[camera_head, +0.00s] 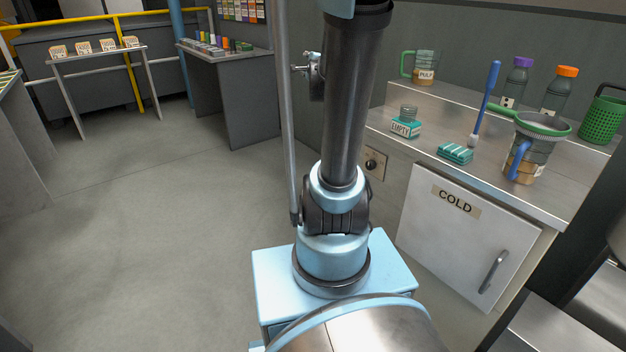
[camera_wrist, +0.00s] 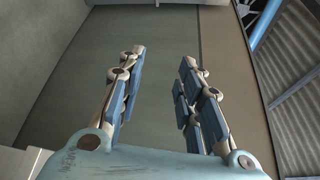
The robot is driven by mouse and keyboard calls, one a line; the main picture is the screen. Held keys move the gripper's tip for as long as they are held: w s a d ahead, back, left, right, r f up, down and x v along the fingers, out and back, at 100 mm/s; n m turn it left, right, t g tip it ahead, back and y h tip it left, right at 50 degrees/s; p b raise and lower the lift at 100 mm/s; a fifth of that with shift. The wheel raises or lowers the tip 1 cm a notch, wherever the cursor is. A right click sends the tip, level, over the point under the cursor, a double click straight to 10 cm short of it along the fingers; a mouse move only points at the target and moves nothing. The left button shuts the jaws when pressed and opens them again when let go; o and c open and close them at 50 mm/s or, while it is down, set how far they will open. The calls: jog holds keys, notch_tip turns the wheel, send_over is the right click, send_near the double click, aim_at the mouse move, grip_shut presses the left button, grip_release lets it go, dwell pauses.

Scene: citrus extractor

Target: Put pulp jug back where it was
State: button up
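The pulp jug (camera_head: 425,70) is a clear jug with a green handle on its left side and a PULP label over tan contents. In the head view it stands upright on the raised back ledge of the counter, at the upper right. My gripper (camera_wrist: 158,65) shows in the wrist view with its two blue-padded fingers apart and nothing between them. It points toward bare wall and floor surfaces, and no jug is in the wrist view. The gripper itself is out of the head view, so its distance from the jug cannot be told.
A second jug with a blue handle (camera_head: 522,160) carries a green-rimmed strainer at the counter's front right. A blue brush (camera_head: 485,100), bottles (camera_head: 558,90), a green basket (camera_head: 602,118), an EMPTY-labelled block (camera_head: 405,128) and a teal sponge (camera_head: 455,153) stand nearby. Open floor (camera_head: 150,230) lies left.

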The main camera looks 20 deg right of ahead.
jog(key=s+a+f+n+g+y, duration=0.4)
jog(key=s+a+f+n+g, duration=0.3)
jog(key=s+a+f+n, duration=0.55)
jog(key=s+d+f+n+g+h, duration=0.1)
jog(key=s+f+n+g, duration=0.1)
jog(key=s, duration=0.5)
jog(key=s+d+f+n+g+h, duration=0.1)
jog(key=s+d+f+n+g, duration=0.1)
jog(key=s, duration=0.6)
jog(key=s+d+f+n+g+h, duration=0.1)
jog(key=s+f+n+g, duration=0.2)
jog(key=s+f+n, duration=0.2)
jog(key=s+f, duration=0.2)
jog(key=s, duration=0.1)
jog(key=shift+d, duration=0.35)
